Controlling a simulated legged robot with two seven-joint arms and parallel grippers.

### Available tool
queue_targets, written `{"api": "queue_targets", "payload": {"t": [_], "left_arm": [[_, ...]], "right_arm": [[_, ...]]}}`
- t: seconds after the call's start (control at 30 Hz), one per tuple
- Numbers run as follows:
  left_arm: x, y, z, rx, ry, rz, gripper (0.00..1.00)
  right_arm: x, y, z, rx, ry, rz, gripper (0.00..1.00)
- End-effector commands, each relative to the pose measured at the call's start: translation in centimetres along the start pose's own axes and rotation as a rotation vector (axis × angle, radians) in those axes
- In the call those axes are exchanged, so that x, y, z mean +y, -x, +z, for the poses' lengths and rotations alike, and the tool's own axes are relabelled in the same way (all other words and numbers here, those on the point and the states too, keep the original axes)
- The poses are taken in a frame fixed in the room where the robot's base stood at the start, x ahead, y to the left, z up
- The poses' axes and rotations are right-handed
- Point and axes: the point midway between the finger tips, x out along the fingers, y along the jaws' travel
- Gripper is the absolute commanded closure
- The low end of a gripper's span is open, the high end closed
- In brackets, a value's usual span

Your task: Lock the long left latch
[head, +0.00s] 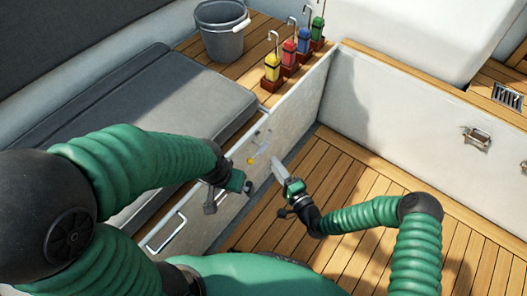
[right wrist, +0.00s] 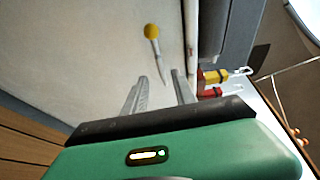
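The long latch shows as a thin metal lever with a yellow ball knob (head: 250,161) on the pale front of the left seat locker. In the right wrist view the yellow knob (right wrist: 151,31) is at the top, and its lever (right wrist: 158,62) runs down toward the space between my fingertips. My right gripper (head: 277,166) is open and empty, just right of the knob in the head view; its two grey fingers (right wrist: 162,82) are apart and clear of the knob. My left gripper (head: 228,195) is by the locker front, lower left of the knob; its finger opening is unclear.
A metal handle (head: 166,232) is on the locker front at lower left. A grey cushion (head: 150,105), a grey bucket (head: 221,32) and several coloured hooked items (head: 272,68) are on the bench. A metal latch (head: 477,136) is on the right wall. The wooden floor (head: 335,165) is clear.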

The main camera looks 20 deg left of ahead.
Motion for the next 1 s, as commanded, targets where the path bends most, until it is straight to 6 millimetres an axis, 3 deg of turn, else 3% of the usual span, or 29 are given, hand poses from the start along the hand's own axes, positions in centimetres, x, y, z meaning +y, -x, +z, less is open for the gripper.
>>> {"api": "queue_targets", "payload": {"t": [0.2,0.4,0.7,0.97,1.0], "left_arm": [[0.0,-2.3,0.6,0.000,0.000,0.000,0.00],[0.0,-3.1,0.7,0.000,0.000,0.000,0.00],[0.0,-3.1,0.7,0.000,0.000,0.000,0.00],[0.0,-3.1,0.7,0.000,0.000,0.000,0.00],[0.0,-3.1,0.7,0.000,0.000,0.000,0.00]], "right_arm": [[0.4,-5.5,0.1,-0.002,0.004,-0.002,0.67],[0.2,-8.4,0.1,-0.002,0.002,0.001,0.67],[0.0,-8.8,0.0,0.000,0.001,0.002,0.67],[0.1,-8.8,0.0,-0.001,0.002,0.002,1.00],[0.1,-8.8,0.0,-0.001,0.002,0.003,1.00]]}}
